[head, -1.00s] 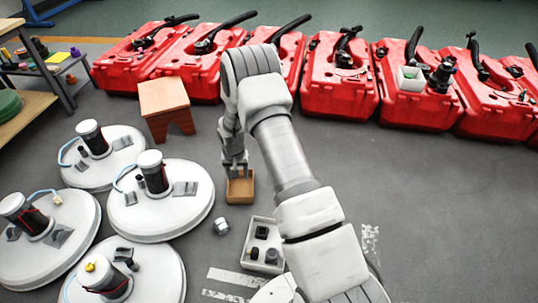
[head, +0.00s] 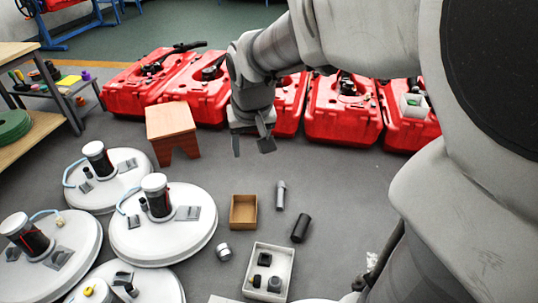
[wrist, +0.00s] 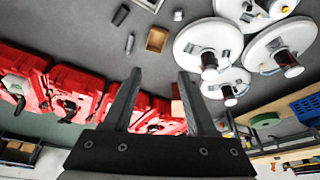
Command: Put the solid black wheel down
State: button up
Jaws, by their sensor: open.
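My gripper (head: 252,146) is open, raised above the floor in front of the red tanks. In the wrist view its two fingers (wrist: 159,72) are apart with nothing between them. I cannot pick out a solid black wheel for certain. Small black parts (head: 264,259) sit in the white tray (head: 287,265), too small to tell apart. The brown open box (head: 234,224) stands on the floor below my gripper and looks empty; it also shows in the wrist view (wrist: 150,48).
A black cylinder (head: 300,228) and a grey cylinder (head: 281,196) lie on the floor right of the box. A small silver part (head: 224,252) is near it. White discs (head: 165,240) fill the left; a wooden stool (head: 172,125) and red tanks (head: 343,110) stand behind.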

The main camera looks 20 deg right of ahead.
jog(key=s+r, duration=0.2)
jog(key=s, duration=0.6)
jog(key=s+a+r+n+t, duration=0.1)
jog(key=s+r, duration=0.1)
jog(key=s, duration=0.6)
jog(key=shift+a+r+n+t+y, duration=0.15)
jog(key=shift+r+n+t+y, duration=0.15)
jog(key=shift+r, duration=0.05)
